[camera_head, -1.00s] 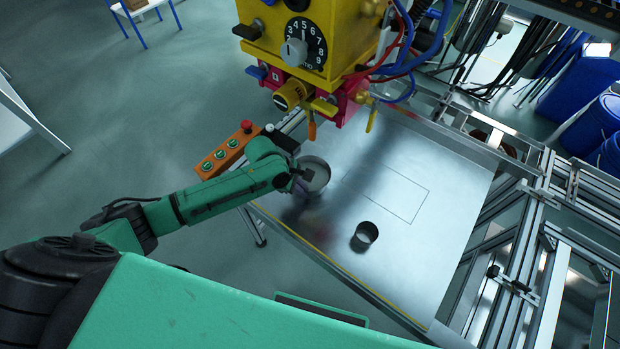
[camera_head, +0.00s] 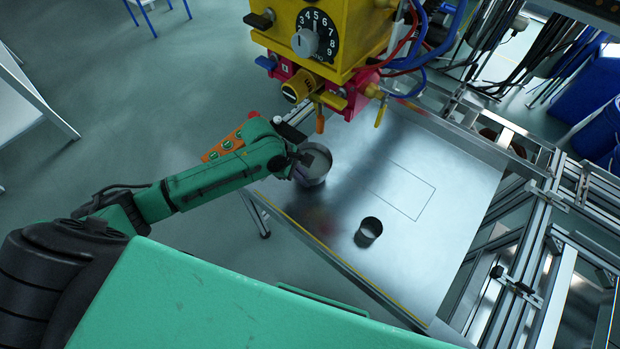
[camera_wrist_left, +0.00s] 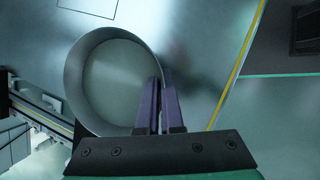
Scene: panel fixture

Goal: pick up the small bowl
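A round grey metal bowl (camera_head: 316,166) is at the left part of the steel panel, at the end of my left arm. In the left wrist view the bowl (camera_wrist_left: 72,88) shows its open top and pale inside. My left gripper (camera_head: 300,165) has its two purple fingers close together, one on each side of the bowl's wall; the fingers (camera_wrist_left: 160,85) pinch it at the right rim. The bowl seems a little above the panel. A smaller dark cup (camera_head: 369,232) stands apart on the panel. My right gripper is not in view.
The steel panel (camera_head: 440,250) has a drawn rectangle and is otherwise mostly clear. A yellow machine head (camera_head: 315,30) with a dial, hoses and levers hangs above its far left. An orange button box (camera_head: 225,142) is beyond my left forearm. Metal rails (camera_head: 530,230) border the right.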

